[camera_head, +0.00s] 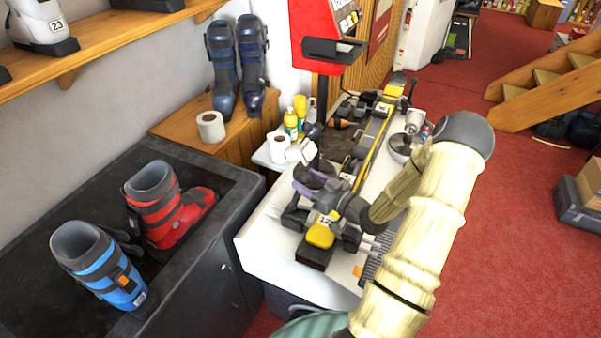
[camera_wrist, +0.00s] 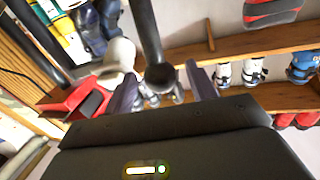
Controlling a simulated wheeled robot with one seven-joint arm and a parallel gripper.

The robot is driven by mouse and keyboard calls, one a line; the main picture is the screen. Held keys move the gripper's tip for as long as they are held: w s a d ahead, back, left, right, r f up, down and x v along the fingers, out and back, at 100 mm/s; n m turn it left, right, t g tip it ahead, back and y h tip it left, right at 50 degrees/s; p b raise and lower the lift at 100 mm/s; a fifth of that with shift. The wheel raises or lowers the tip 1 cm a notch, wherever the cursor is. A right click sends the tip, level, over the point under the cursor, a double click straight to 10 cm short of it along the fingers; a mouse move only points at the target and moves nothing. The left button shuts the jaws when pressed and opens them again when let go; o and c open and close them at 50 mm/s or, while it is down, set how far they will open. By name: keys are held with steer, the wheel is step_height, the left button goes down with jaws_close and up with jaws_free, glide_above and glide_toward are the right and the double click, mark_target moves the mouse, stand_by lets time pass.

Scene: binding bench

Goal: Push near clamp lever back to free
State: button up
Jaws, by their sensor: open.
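My gripper (camera_head: 316,179) reaches over the near end of the white bench, above the near clamp and ski. Its two purple-grey fingers stand apart, and in the wrist view the gripper (camera_wrist: 162,88) shows a dark round-ended rod (camera_wrist: 148,35) between them. The rod looks like the near clamp lever; I cannot tell whether a finger touches it. In the head view my gripper and wrist hide the lever. The yellow and black ski (camera_head: 374,142) runs along the bench, its near yellow end (camera_head: 321,232) by a dark clamp block (camera_head: 314,252).
A red machine (camera_head: 326,35) on a dark post stands behind the bench. Paper rolls (camera_head: 279,144) and yellow bottles (camera_head: 291,121) stand left of my gripper. A bowl (camera_head: 399,147) sits on the bench's right. Ski boots (camera_head: 168,205) stand on the dark counter.

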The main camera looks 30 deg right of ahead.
steer(key=shift+p+x, duration=0.3)
steer(key=shift+x, duration=1.3)
jaws_close()
